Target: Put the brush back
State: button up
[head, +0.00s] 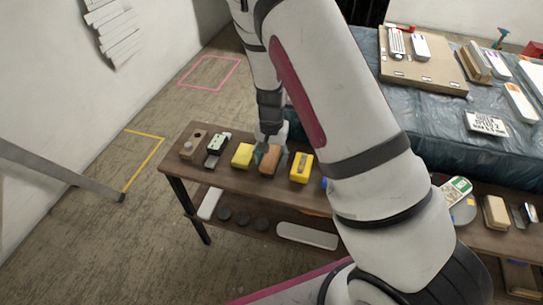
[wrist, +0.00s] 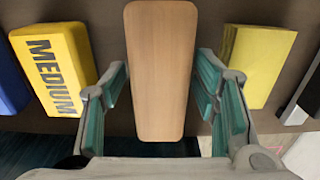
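The brush appears to be the long block with a plain brown wooden back. It shows in the wrist view (wrist: 163,70) between the teal-padded fingers of my gripper (wrist: 163,88).
A yellow block marked MEDIUM (wrist: 55,68) and a plain yellow block (wrist: 256,62) flank the brush closely. The narrow wooden bench (head: 225,178) also holds small tools at its left end. My arm hides the bench's middle. A blue-covered table (head: 440,120) stands behind.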

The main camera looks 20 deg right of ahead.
notch_tip(320, 180, up, 12)
jog(key=p, duration=0.2)
notch_tip(320, 180, up, 12)
jog(key=n+y, duration=0.2)
send_over(271, 154)
jog(key=s+a, duration=0.2)
jog(key=s, duration=0.5)
jog(key=s+d+r+n+t+h, duration=0.1)
jog(key=s+r, duration=0.4)
jog(key=s, duration=0.7)
jog(key=s+d+r+n+t+h, duration=0.1)
jog(key=s+r+n, duration=0.3)
jog(key=s, duration=0.9)
jog(key=shift+d+r, duration=0.15)
jog(key=shift+r, duration=0.95)
